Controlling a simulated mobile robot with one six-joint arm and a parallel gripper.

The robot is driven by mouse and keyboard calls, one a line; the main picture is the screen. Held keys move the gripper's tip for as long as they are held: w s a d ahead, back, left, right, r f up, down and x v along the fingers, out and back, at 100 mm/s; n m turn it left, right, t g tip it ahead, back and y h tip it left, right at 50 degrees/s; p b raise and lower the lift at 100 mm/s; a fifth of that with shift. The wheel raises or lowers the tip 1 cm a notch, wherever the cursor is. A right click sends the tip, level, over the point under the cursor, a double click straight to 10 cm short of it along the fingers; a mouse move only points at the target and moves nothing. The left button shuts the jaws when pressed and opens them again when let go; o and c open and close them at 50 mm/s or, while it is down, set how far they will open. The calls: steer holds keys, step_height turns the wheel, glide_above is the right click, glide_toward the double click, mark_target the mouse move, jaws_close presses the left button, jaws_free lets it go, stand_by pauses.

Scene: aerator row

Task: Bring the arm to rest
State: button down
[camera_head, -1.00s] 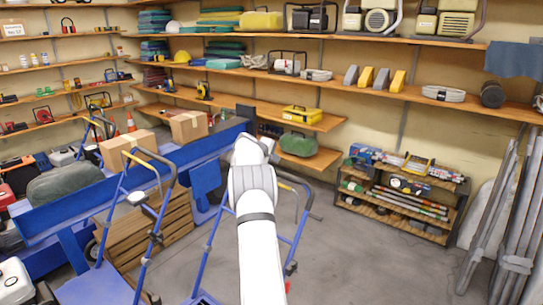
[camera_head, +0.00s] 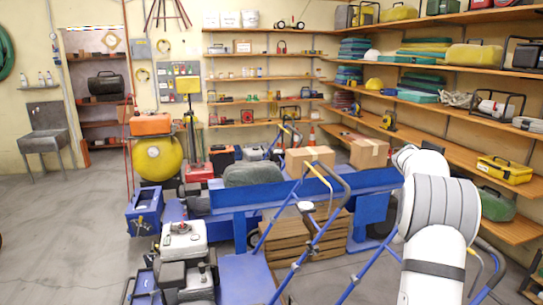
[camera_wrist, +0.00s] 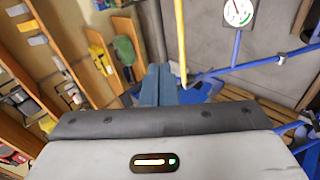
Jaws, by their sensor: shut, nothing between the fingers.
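My white arm (camera_head: 436,230) rises at the right of the head view, with grey bands around its joint. It hides its own far end there, so my gripper does not show in that view. In the wrist view my gripper (camera_wrist: 159,72) points away from the camera with its two blue-grey fingers side by side. They are shut with nothing between them. The gripper's grey housing fills the bottom of that view. No object is held.
Blue machines with handlebars stand close to the arm, near cardboard boxes (camera_head: 369,152) and a wooden crate. Wall shelves (camera_head: 470,136) run along the right. A yellow tank (camera_head: 158,158) stands left of centre. Grey floor (camera_head: 60,225) is open at the left.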

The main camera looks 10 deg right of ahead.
steer(key=s+a+r+y, duration=0.15)
steer(key=s+a, duration=0.25)
steer(key=a, duration=0.5)
steer(key=s+a+t+y, duration=0.15)
steer(key=s+a, duration=0.35)
steer(key=a, duration=0.5)
steer(key=s+a+r+y, duration=0.15)
steer(key=s+a, duration=0.25)
steer(key=a, duration=0.5)
steer(key=s+a+f+y, duration=0.2)
steer(key=s+a+f, duration=0.2)
steer(key=s+a, duration=0.4)
steer(key=s+a+f+m+g+y, duration=0.1)
steer(key=s+a+f, duration=0.3)
steer(key=s+a, duration=0.5)
steer(key=s+y, duration=0.1)
steer(key=s, duration=0.4)
steer(key=shift+a, duration=0.15)
steer(key=shift+y, duration=0.25)
